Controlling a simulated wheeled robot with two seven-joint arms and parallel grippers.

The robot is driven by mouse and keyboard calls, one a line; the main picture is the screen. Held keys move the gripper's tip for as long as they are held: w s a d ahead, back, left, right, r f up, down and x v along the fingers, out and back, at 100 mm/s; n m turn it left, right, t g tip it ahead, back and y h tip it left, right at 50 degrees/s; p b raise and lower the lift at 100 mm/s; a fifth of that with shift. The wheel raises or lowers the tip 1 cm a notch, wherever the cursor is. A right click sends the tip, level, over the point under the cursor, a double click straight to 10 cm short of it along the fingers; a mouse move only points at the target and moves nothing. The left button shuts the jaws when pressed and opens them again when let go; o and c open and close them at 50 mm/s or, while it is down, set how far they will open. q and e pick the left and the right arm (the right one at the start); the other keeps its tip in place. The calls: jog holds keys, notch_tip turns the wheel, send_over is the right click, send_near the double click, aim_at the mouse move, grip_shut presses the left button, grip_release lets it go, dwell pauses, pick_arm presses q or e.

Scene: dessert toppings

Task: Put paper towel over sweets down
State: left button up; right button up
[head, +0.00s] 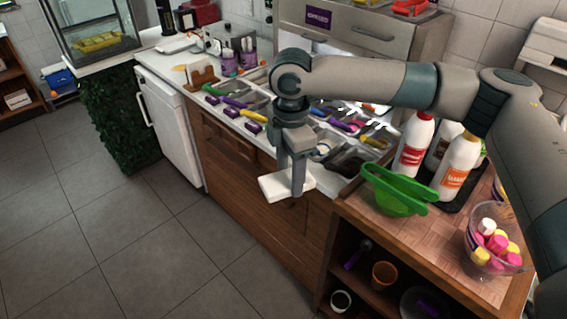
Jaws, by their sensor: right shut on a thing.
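My right gripper (298,188) is shut on a flat white folded piece that looks like the paper towel (272,187). It holds the towel in the air in front of the wooden counter's front edge, above the floor side. Sweets in pink, yellow and white fill a clear bowl (478,262) on the wooden counter at the right, well apart from the gripper. Metal topping trays (377,142) are set in the counter behind the gripper, partly hidden by my arm. My left gripper is not in view.
A green strainer-like bowl (398,193) and sauce bottles (457,166) stand on the right counter (425,238). Purple-handled scoops (252,127) lie along the tray edge. An open shelf below holds a brown cup (384,274). The tiled floor (150,255) at left is clear.

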jog(key=s+d+f+m, duration=0.7)
jog(key=s+f+m, duration=0.1)
jog(key=m, duration=0.3)
jog(key=s+d+f+m, duration=0.7)
jog(key=s+f+m, duration=0.1)
jog(key=f+m, duration=0.2)
jog(key=shift+d+f+m, duration=0.2)
jog(key=shift+f+m, duration=0.2)
jog(key=shift+s, duration=0.1)
